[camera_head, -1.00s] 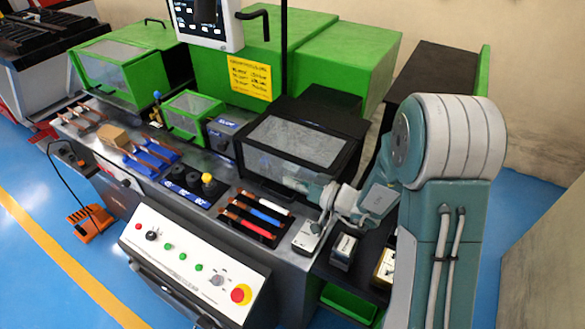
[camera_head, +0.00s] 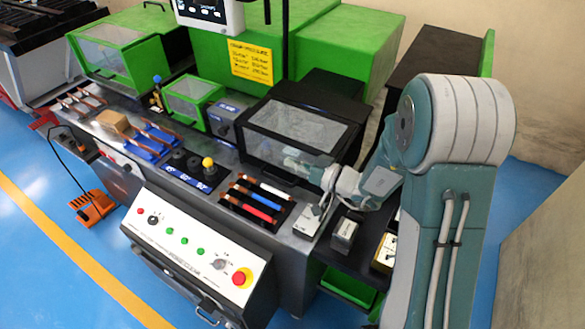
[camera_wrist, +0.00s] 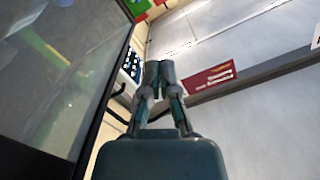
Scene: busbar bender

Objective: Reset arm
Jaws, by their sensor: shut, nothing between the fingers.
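My arm (camera_head: 455,125) rises at the right in the head view and bends down toward the bench. My gripper (camera_head: 292,164) points left, in front of the windowed black box (camera_head: 305,132) on the bench. In the wrist view my gripper (camera_wrist: 159,70) shows its two fingers together and nothing between them. The dark-framed window (camera_wrist: 60,75) fills the left of that view. I cannot tell whether the gripper touches the box.
Red, blue and white handled tools (camera_head: 255,205) lie below the gripper. A control panel (camera_head: 195,245) with a red button stands in front. Small boxes (camera_head: 344,235) sit beside the arm. Green machine housings (camera_head: 350,40) stand behind.

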